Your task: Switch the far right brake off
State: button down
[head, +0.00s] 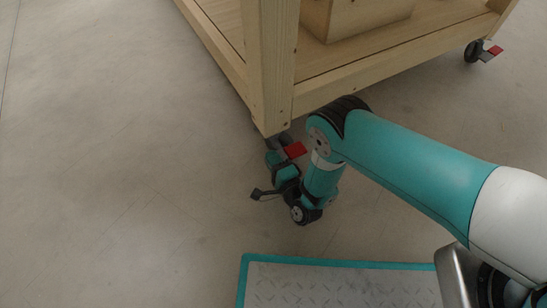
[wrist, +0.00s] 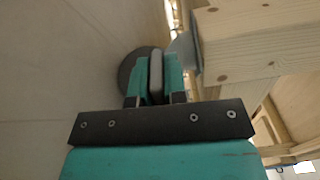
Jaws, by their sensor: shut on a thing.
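A caster under the near corner of the wooden cart carries a red brake pedal (head: 295,150), which sticks out to the right. My gripper (head: 275,158) is low at this caster, just left of and below the pedal. In the wrist view my gripper's teal fingers (wrist: 154,72) are close together around a narrow grey part (wrist: 156,76); I cannot tell which part of the caster it is. The dark caster wheel (wrist: 131,72) shows beyond the fingers. Another caster with a red brake pedal (head: 494,50) is at the cart's far right, away from my gripper.
The wooden cart (head: 275,65) stands over the caster, its corner post and lower rail close above my gripper. A wooden box (head: 365,17) sits on its shelf. The grey floor (head: 110,170) to the left is clear.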

jog(key=shift+f+n, duration=0.4)
jog(key=shift+n, duration=0.55)
jog(key=shift+f+n, duration=0.35)
jog(key=shift+n, duration=0.6)
jog(key=shift+s+a, duration=0.1)
jog(key=c, duration=1.2)
grip_release()
jog(key=shift+o, duration=0.2)
